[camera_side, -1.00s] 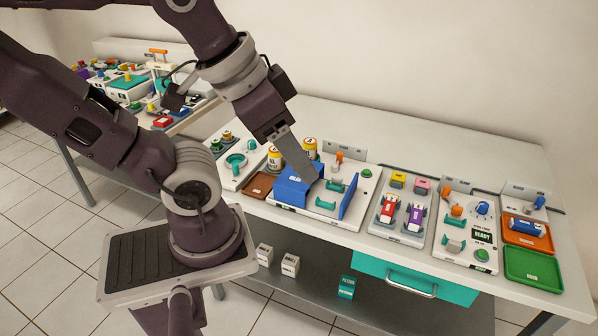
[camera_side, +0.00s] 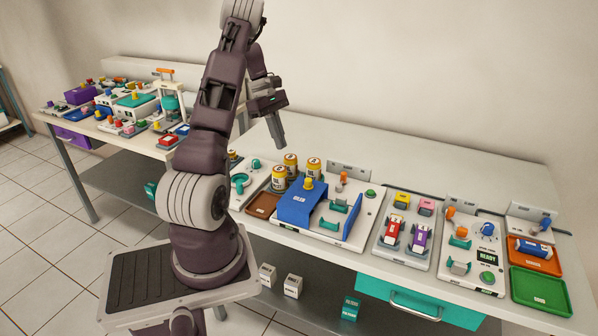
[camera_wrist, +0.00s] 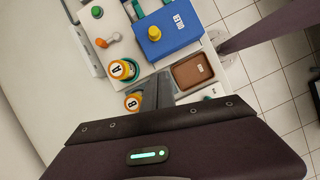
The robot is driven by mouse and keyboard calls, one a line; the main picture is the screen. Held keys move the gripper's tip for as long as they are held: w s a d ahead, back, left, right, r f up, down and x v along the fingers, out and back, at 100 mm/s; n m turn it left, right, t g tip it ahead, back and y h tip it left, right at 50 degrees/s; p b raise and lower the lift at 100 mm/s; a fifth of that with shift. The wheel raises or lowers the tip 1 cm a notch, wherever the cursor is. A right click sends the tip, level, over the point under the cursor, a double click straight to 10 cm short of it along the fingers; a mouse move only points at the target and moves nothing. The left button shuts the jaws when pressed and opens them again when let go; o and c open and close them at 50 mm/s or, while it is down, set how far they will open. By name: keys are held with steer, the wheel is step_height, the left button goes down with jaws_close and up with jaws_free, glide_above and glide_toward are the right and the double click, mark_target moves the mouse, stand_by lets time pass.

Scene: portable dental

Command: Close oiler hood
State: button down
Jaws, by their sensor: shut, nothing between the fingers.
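The oiler hood (camera_side: 296,208) is a blue box-like cover with a yellow knob (camera_side: 308,184) on top. It sits over the left part of a white base plate (camera_side: 318,236). To its right are teal cradles (camera_side: 331,224) and an upright blue panel (camera_side: 353,217), with an uncovered gap between hood and panel. The hood also shows in the wrist view (camera_wrist: 175,38), at the top. My gripper (camera_side: 281,145) is shut and empty, pointing down above the back of the table, behind the hood and apart from it.
Yellow-and-white bottles (camera_side: 291,166) stand behind the hood, close to my fingers in the wrist view. A brown tray (camera_side: 262,205) lies left of the hood. Other stations with red and purple items (camera_side: 395,230) stand to the right.

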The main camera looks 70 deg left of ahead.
mark_target(303, 185)
steer(key=w+d+f, duration=0.1)
steer(key=d+f, duration=0.1)
steer(key=w+d+f, duration=0.1)
steer(key=f, duration=0.2)
steer(key=w+d+f, duration=0.1)
steer(key=d+f, duration=0.1)
steer(key=shift+w+d+f, duration=0.1)
steer(key=shift+d+f, duration=0.2)
steer(key=shift+f, duration=0.1)
steer(key=shift+w+d, duration=0.2)
steer(key=shift+d, duration=0.2)
